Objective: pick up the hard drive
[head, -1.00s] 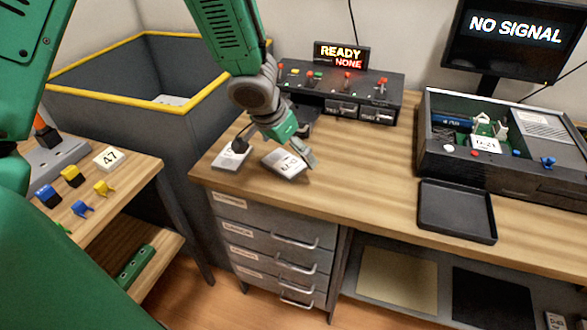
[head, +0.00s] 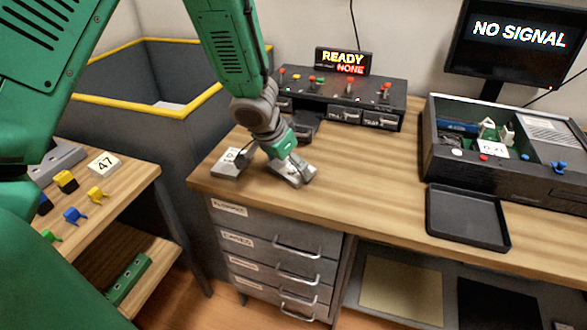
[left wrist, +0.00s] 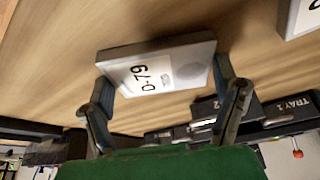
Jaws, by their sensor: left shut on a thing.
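A grey hard drive (head: 284,178) with a white label lies at the left end of the wooden desk. My left gripper (head: 297,172) is over it and partly hides it in the head view. In the left wrist view, the same hard drive (left wrist: 150,75) sits between the two fingers of my left gripper (left wrist: 163,85), which is shut on its sides. Its label appears to read "0-79". I cannot tell whether it still touches the desk. My right gripper is not in view.
A second labelled drive (head: 229,164) lies just left of the gripper. A dock with tray slots (head: 340,108) stands behind. A black tray (head: 467,218) and an open computer case (head: 510,140) are on the right. The desk between is clear.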

